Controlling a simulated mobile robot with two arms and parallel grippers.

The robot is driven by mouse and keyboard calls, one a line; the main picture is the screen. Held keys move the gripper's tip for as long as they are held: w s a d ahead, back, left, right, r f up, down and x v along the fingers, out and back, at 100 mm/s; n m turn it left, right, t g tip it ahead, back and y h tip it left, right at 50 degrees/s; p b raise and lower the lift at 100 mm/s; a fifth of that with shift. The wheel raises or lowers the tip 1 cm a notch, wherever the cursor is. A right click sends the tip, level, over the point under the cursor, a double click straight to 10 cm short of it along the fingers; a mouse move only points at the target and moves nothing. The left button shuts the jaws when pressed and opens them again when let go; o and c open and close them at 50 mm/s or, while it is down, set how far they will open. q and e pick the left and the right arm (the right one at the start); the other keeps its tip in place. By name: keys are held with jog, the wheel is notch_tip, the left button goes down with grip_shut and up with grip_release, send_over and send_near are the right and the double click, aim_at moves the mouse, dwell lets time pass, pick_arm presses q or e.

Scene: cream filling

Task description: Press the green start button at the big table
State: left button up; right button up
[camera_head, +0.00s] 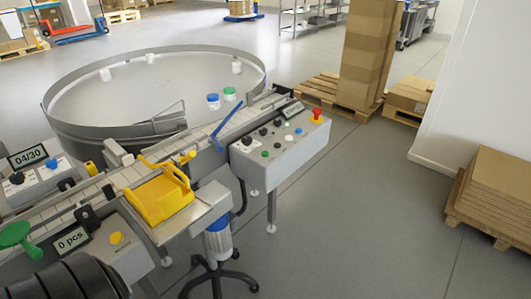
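A large round table (60,122) with a raised metal rim stands at the upper left. A grey control box (300,150) on legs is beside its near right side, along the conveyor. A small green button (265,153) is on the box's sloped top, near its left front edge. Black knobs, a blue button (298,131), a white button and a red mushroom button (317,113) are on the same top. A larger green knob-like part (15,235) is at the far left edge. Neither of my grippers is in view.
A conveyor (100,185) runs diagonally past the table. A yellow bin (160,200) and a wheeled stool (218,245) are in front of it. Boxes on pallets (365,60) stand behind, more cardboard (500,190) at right. The floor right of the control box is clear.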

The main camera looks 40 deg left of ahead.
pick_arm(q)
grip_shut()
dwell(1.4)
